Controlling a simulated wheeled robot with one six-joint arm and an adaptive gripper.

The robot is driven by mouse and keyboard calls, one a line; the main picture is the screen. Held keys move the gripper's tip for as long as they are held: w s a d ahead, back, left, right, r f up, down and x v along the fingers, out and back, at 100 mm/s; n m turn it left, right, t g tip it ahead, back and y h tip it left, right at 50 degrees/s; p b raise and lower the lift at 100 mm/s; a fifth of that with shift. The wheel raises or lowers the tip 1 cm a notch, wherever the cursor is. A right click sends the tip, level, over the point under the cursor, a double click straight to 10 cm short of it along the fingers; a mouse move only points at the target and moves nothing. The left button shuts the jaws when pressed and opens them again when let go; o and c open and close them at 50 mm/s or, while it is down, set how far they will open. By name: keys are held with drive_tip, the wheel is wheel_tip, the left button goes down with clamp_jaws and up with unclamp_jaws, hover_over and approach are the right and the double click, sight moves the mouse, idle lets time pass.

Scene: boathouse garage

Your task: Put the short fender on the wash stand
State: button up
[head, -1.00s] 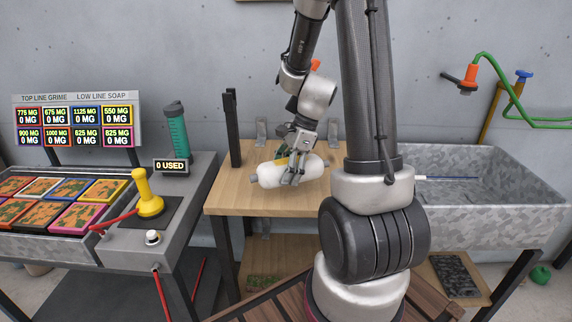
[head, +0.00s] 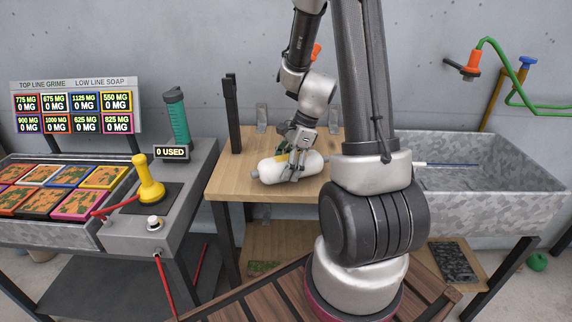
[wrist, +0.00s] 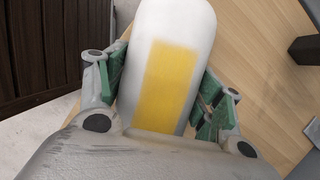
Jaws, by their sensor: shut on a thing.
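A white fender (head: 273,169) with rounded ends and a grey tip lies on its side at the wooden table. My gripper (head: 297,160) is around its middle from above, shut on it. In the wrist view the fender (wrist: 180,25) shows a yellow patch, with green finger pads on both sides of it. Whether the fender rests on the top or hangs just above it, I cannot tell. The wooden table (head: 228,187) stands between the grey console and the stone sink; whether it is the wash stand is not marked.
A black upright post (head: 232,115) stands at the table's back left. At left is a console (head: 140,235) with a yellow lever (head: 149,180), colored panels and a green cylinder (head: 177,118). A slatted wooden surface (head: 260,295) lies in front.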

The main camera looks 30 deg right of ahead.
drive_tip(key=shift+f, duration=0.35)
drive_tip(key=shift+f, duration=0.2)
drive_tip(key=o, duration=1.6)
drive_tip(key=v, duration=1.2)
clamp_jaws()
